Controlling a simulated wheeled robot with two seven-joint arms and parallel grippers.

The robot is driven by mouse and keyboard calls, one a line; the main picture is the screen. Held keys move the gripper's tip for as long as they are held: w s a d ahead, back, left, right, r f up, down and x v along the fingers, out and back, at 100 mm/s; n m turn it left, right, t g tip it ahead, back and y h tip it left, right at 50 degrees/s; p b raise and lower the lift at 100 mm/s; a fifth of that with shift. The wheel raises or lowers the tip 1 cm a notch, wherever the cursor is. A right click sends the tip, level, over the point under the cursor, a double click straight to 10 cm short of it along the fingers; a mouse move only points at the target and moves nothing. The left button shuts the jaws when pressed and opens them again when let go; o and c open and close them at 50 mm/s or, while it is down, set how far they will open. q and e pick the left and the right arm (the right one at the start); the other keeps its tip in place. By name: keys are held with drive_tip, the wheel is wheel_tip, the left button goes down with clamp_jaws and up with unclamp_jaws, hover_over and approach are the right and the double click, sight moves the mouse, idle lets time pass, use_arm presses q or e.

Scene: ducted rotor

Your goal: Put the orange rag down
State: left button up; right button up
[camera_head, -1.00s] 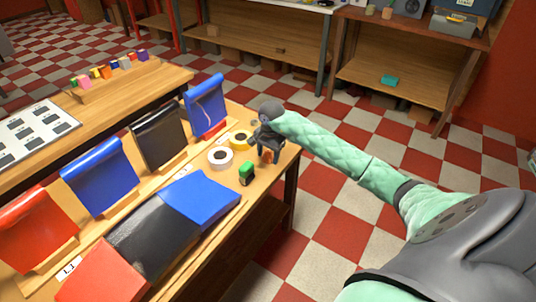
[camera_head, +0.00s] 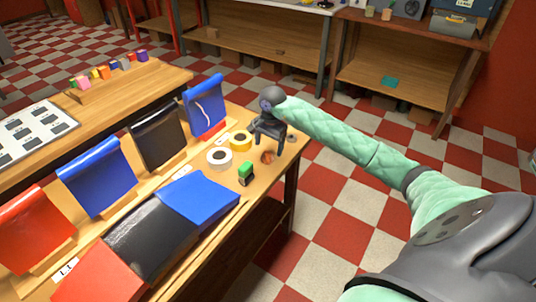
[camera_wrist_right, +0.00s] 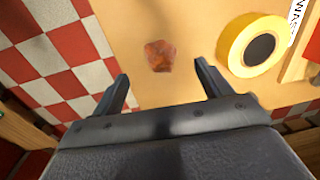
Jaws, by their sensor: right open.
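The orange rag (camera_head: 267,157) lies on the wooden table near its right end, a small crumpled orange-brown patch. It also shows in the right wrist view (camera_wrist_right: 159,56), flat on the table top and beyond the fingertips. My right gripper (camera_head: 267,143) is above the rag, apart from it, with its fingers pointing down. In the right wrist view its two fingers (camera_wrist_right: 162,84) are spread wide with nothing between them. My left gripper is not in either view.
The table's right edge is close to the rag.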

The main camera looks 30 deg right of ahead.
sight(270, 152)
wheel_tip(270, 152, up, 6)
drive_tip(key=shift+s+f+b, duration=0.15)
drive_tip(key=shift+f+b, duration=0.1)
drive_tip(key=shift+b, duration=0.4)
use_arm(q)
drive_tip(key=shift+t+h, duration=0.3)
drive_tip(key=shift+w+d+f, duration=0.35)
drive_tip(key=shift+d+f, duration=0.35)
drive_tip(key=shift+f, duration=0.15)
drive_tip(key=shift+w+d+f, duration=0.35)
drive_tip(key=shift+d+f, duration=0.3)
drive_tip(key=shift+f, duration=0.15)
use_arm(e)
drive_tip(key=shift+s+r, duration=0.1)
drive_tip(key=shift+r, duration=0.65)
